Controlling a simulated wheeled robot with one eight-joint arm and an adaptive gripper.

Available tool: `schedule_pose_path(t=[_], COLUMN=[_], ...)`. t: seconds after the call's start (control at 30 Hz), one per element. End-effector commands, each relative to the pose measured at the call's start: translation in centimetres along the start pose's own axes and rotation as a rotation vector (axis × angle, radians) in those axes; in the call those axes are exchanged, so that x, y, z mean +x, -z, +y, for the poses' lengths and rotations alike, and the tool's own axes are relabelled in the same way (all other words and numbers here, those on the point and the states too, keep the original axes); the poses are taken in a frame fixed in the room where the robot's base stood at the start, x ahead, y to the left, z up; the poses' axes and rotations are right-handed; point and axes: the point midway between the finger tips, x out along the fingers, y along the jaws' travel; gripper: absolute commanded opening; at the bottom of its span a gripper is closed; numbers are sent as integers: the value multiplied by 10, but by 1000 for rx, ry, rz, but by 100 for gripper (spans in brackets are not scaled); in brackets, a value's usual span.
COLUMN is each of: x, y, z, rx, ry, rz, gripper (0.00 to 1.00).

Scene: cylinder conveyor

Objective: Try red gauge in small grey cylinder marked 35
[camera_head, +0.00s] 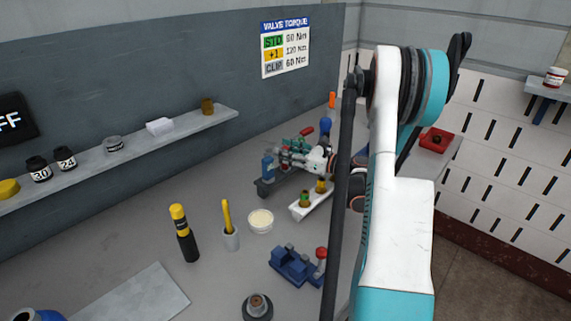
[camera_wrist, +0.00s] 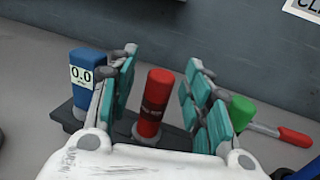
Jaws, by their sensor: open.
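The red gauge (camera_wrist: 152,103) is an upright red cylinder with a dark label band, standing on a dark rack (camera_wrist: 100,130) in the wrist view. My gripper (camera_wrist: 162,58) is open, with its teal-padded fingers on either side of the gauge. The gauge is between them, and I cannot tell whether a pad touches it. In the head view my gripper (camera_head: 296,155) is at the rack, and its fingers mostly hide the red gauge. I cannot make out a cylinder marked 35; a small grey one (camera_head: 114,145) on the wall shelf shows no readable number.
A blue block reading 0.0 (camera_wrist: 85,85) and a green-topped piece (camera_wrist: 241,112) flank the gauge. A red-handled tool (camera_wrist: 295,135) lies right. The wall shelf (camera_head: 135,150) holds dark jars marked 30 (camera_head: 38,170) and 24 (camera_head: 66,158). A blue vise-like fixture (camera_head: 295,265) stands in front.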

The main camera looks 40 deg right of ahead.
Motion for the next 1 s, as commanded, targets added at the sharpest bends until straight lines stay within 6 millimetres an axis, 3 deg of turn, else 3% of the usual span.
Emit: schedule_pose_path(t=[0.03, 0.2, 0.67, 0.87, 1.0], x=[0, 0, 0, 0, 0], y=[0, 0, -5, -28, -59], z=[0, 0, 0, 0, 0], rx=[0, 0, 0, 0, 0], ry=[0, 0, 0, 0, 0], rz=[0, 0, 0, 0, -1], gripper=[38, 0, 0, 0, 0])
